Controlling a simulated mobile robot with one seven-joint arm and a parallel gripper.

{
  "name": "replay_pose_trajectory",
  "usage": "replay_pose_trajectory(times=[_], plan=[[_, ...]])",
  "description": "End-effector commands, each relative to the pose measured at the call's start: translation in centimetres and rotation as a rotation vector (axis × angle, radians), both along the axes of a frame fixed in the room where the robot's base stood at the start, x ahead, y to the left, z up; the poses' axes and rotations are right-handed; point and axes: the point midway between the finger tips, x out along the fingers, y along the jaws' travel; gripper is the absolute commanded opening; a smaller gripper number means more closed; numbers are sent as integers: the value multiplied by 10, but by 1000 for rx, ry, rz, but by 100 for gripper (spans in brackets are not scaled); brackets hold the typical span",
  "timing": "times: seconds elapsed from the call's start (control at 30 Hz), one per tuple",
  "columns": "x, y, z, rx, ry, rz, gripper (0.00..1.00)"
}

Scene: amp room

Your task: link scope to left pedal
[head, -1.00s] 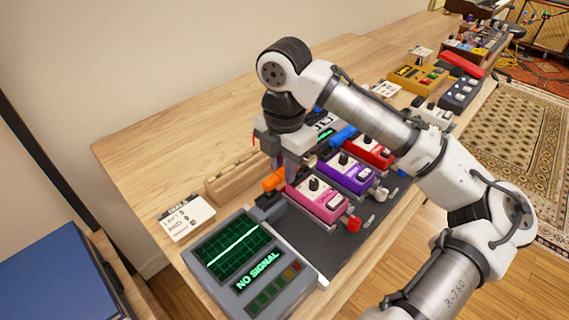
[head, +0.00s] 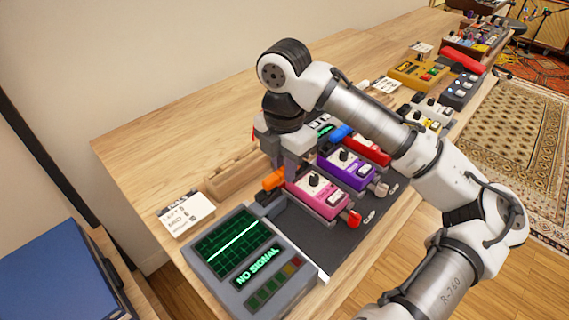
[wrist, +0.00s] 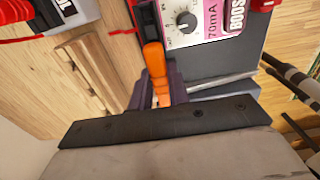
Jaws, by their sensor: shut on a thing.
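The scope (head: 232,262) is a grey box at the near end of the bench, its green screen reading NO SIGNAL. The left pedal is the pink one (head: 319,196), first in a row on the dark mat; the wrist view shows its knob and 70mA BOOST label (wrist: 205,20). My gripper (head: 281,176) is shut on an orange plug (head: 271,181), beside the pink pedal's left side. In the wrist view the orange plug (wrist: 154,62) lies between the fingers, its far end at the pedal's edge. I cannot tell whether it is seated in a jack.
A purple pedal (head: 348,169) and a red pedal stand behind the pink one. A red plug (head: 352,218) sits at its right side. A wooden rack (head: 232,174) and a settings card (head: 184,211) lie left of my gripper. The bench's back left is bare.

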Motion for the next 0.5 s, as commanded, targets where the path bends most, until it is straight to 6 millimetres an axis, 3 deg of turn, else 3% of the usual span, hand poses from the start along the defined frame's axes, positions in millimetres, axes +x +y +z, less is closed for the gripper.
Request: replay_pose_trajectory(times=[0.5], plan=[[0, 0, -5, 1, 0, 0, 0]])
